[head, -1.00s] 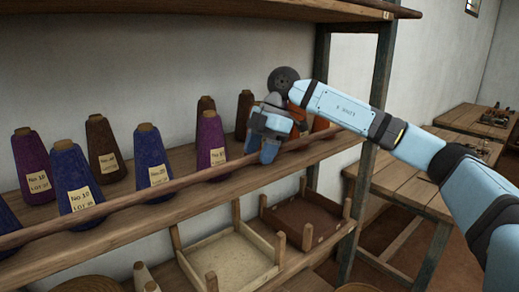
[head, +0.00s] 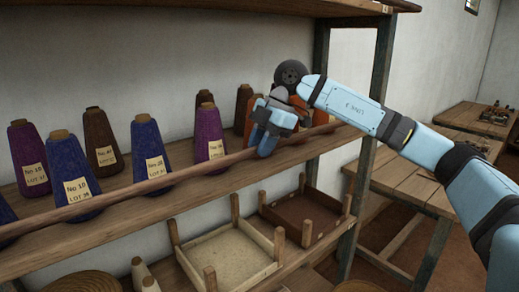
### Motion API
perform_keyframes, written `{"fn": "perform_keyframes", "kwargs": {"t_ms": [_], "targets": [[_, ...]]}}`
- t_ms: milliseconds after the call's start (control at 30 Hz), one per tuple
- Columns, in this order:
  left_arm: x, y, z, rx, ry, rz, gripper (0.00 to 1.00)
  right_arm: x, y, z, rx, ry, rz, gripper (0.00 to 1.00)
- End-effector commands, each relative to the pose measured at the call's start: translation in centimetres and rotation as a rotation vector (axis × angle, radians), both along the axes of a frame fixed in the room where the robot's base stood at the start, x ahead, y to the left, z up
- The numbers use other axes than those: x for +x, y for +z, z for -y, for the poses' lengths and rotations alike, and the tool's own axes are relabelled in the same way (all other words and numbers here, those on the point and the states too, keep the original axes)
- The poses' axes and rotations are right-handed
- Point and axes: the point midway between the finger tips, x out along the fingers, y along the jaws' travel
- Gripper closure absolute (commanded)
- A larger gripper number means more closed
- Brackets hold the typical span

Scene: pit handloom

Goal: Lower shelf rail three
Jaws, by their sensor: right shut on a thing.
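The shelf rail (head: 185,176) is a long, thin brown wooden rod running along the front of the middle shelf (head: 225,180), in front of the yarn cones. It slants up to the right in the picture. My right gripper (head: 266,146), light blue and grey, is shut on the rail towards its right end. The gripper body hides the gripped part and some orange cones behind. The rail's left end runs out of the picture. I cannot tell exactly how far it stands above the shelf board. My left gripper is not in view.
Blue (head: 148,160), purple (head: 208,133), brown (head: 101,140) and orange cones stand close behind the rail. A pale tray (head: 228,258) and a brown tray (head: 306,215) sit below. A dark post (head: 378,105) stands beside my right arm. Tables (head: 415,185) are at right.

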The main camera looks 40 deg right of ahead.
Motion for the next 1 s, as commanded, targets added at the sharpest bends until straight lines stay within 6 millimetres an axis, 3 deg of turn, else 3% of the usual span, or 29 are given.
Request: {"fn": "perform_keyframes", "kwargs": {"t_ms": [300,367,533,800,1000], "targets": [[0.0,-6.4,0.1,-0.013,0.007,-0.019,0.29,-2.3,-1.5,0.2,0.02,0.0,0.271,1.0],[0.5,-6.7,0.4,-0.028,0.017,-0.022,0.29,-2.8,-1.7,0.3,0.025,0.0,0.328,1.0],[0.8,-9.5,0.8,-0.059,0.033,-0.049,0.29,-4.2,-2.5,0.4,0.038,-0.001,0.49,1.0],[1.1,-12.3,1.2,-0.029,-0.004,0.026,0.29,-6.1,-4.1,0.5,0.058,0.0,0.74,1.0],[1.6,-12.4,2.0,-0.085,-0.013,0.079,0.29,-7.1,-4.9,0.6,0.071,-0.001,0.898,1.0]]}}
